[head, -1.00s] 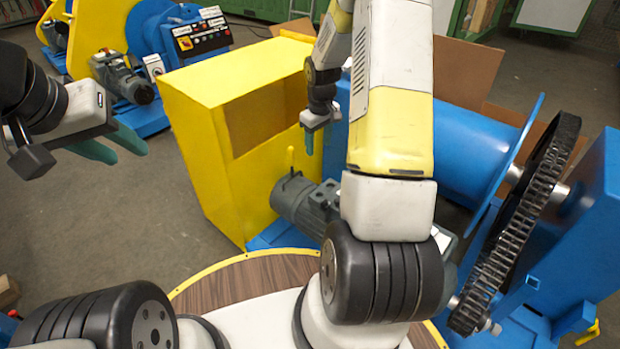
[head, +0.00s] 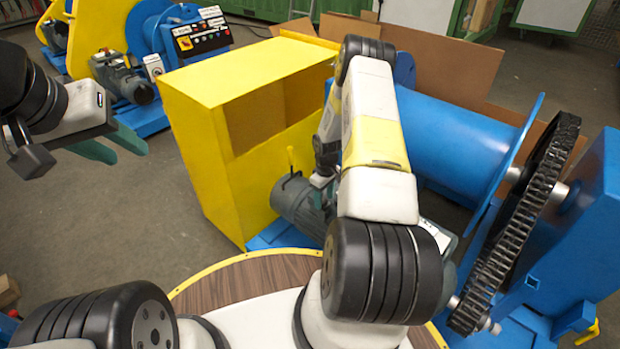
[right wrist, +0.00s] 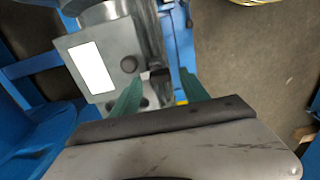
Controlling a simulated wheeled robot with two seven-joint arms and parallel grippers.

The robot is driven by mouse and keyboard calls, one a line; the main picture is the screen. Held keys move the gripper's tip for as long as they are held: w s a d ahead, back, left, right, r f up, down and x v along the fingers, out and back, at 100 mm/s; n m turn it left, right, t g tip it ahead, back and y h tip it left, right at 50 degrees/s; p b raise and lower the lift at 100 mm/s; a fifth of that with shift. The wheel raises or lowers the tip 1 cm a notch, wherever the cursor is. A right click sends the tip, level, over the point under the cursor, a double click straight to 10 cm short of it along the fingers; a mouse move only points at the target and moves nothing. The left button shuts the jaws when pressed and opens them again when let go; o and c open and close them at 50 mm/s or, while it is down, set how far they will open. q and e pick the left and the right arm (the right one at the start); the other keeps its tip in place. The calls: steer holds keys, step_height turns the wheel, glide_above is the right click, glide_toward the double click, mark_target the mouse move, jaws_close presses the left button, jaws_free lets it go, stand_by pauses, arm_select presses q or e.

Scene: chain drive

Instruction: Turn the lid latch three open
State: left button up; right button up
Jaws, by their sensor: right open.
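A grey box lid (right wrist: 72,45) with a white label shows in the right wrist view, on the grey motor (head: 298,203) seen in the head view. Small dark round knobs (right wrist: 129,64) and a dark block-like latch part (right wrist: 160,75) sit along its right side. I cannot tell which is latch three. My right gripper (right wrist: 158,96) is open, its green fingers apart around the dark latch part's side of the box; contact cannot be told. In the head view my own arm hides the right fingers. My left gripper (head: 130,152) is open and empty, in the air at left.
A yellow housing (head: 205,120) stands behind the motor. A blue drum (head: 455,140) and a black chain wheel (head: 520,220) stand to the right. A control panel (head: 200,38) is at the back left. The floor (head: 130,210) at left is clear.

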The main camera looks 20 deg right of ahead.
steer(key=shift+f, duration=0.7)
jaws_close()
